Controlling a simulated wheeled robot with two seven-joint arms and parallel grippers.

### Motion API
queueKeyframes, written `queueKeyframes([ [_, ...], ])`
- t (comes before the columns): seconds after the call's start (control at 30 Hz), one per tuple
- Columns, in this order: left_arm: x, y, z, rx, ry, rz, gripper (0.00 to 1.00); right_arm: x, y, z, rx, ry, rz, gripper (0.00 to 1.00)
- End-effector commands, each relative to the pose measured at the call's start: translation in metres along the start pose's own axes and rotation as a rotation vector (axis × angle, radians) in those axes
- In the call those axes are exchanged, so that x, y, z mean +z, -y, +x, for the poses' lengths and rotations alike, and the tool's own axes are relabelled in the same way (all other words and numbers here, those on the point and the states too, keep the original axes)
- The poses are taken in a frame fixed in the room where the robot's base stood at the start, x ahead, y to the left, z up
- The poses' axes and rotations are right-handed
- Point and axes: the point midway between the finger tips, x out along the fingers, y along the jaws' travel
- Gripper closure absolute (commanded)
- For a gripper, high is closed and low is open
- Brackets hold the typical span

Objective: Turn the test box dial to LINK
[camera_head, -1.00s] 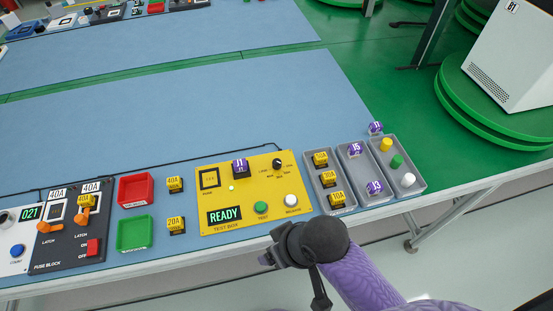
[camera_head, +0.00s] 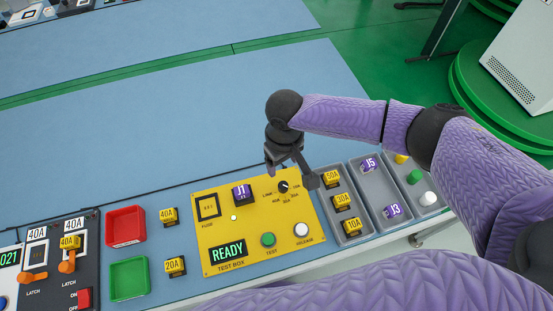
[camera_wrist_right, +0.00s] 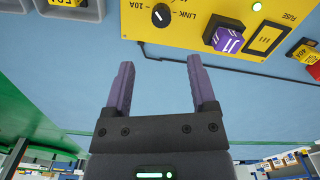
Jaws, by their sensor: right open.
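The yellow test box (camera_head: 212,238) lies on the blue table, its display reading READY. Its small black dial (camera_head: 283,187) is near the upper right of the panel; a white mark shows on the dial (camera_wrist_right: 160,15) in the wrist view, but I cannot tell surely which label it points at. The LINK label (camera_wrist_right: 184,14) is beside it. My right gripper (camera_head: 290,172) is open and empty, just behind the dial and above the table. In the wrist view the open fingers (camera_wrist_right: 158,72) are apart from the dial. My left gripper is out of view.
A purple J1 block (camera_head: 241,194) sits on the test box beside the dial. Grey trays (camera_head: 353,238) with yellow and purple blocks stand to the right. Red (camera_head: 125,243) and green bins (camera_head: 128,295) are at the left. The table behind is clear.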

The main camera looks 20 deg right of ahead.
Motion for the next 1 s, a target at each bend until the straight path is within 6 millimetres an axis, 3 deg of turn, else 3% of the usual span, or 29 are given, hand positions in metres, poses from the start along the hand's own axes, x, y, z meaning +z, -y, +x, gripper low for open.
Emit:
queueKeyframes([
  [0.4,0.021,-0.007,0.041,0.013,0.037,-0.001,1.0,0.0,0.0,0.089,0.001,0.002,0.0,0.27],
  [0.53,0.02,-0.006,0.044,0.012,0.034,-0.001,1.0,0.0,0.0,0.098,0.001,0.0,-0.001,0.27],
  [0.77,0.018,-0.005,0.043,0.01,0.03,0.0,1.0,0.0,0.0,0.098,0.001,-0.001,-0.001,0.27],
  [0.87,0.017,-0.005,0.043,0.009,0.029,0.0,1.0,0.0,0.0,0.098,0.001,-0.001,-0.001,0.44],
  [1.0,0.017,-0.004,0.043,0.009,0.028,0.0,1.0,0.0,0.0,0.098,0.001,-0.001,-0.001,0.74],
])
